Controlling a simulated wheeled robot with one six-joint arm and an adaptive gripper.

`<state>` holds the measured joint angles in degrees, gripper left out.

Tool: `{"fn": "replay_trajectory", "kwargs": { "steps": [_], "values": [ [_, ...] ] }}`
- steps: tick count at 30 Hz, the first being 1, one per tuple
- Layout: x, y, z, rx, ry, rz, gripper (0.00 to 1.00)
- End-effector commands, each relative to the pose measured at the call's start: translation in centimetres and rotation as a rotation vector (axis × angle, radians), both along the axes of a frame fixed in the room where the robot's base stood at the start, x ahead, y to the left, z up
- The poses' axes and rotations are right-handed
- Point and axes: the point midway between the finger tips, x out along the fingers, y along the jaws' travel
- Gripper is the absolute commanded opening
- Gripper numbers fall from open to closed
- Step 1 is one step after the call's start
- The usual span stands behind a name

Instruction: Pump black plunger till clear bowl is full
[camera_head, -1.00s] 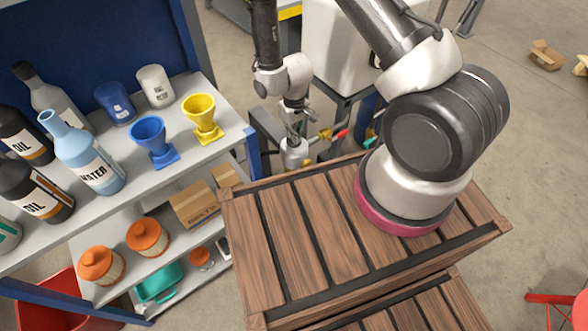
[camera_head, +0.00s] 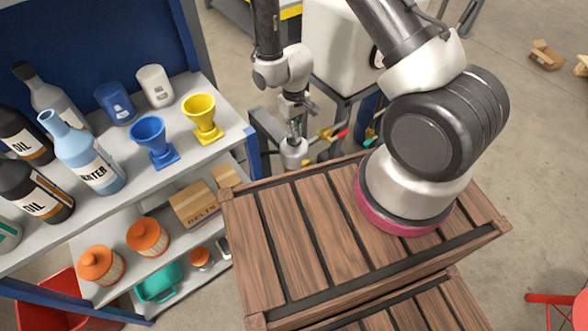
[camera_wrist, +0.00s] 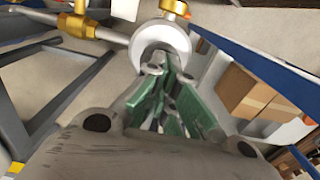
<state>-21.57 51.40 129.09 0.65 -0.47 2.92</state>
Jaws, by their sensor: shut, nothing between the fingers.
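My gripper (camera_head: 297,133) is shut and empty, pointing down at the top of a pale grey cylindrical pump part (camera_head: 293,153) behind the wooden crate. In the wrist view its green-padded fingers (camera_wrist: 166,62) meet at the near side of that round part (camera_wrist: 160,38). I cannot tell whether they touch it. A black plunger cannot be made out; it may be hidden by the fingers. The clear bowl is also not distinguishable in either view.
Brass fittings (camera_wrist: 77,22) and a pipe adjoin the pump part. A red-handled valve (camera_head: 341,134) is close on the right. The wooden crate (camera_head: 300,240) stands in front. A shelf (camera_head: 205,150) with bottles and funnels is at left. A white tank (camera_head: 335,50) stands behind.

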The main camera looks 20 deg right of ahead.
Motion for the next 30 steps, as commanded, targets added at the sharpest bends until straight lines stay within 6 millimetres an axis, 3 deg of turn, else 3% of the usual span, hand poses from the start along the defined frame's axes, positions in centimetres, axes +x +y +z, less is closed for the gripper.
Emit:
{"fn": "replay_trajectory", "kwargs": {
  "steps": [16,30],
  "values": [
    [0.1,0.0,5.4,0.001,-0.002,0.000,0.00],
    [0.4,-0.5,6.3,0.002,-0.008,-0.014,0.00]
  ]
}}
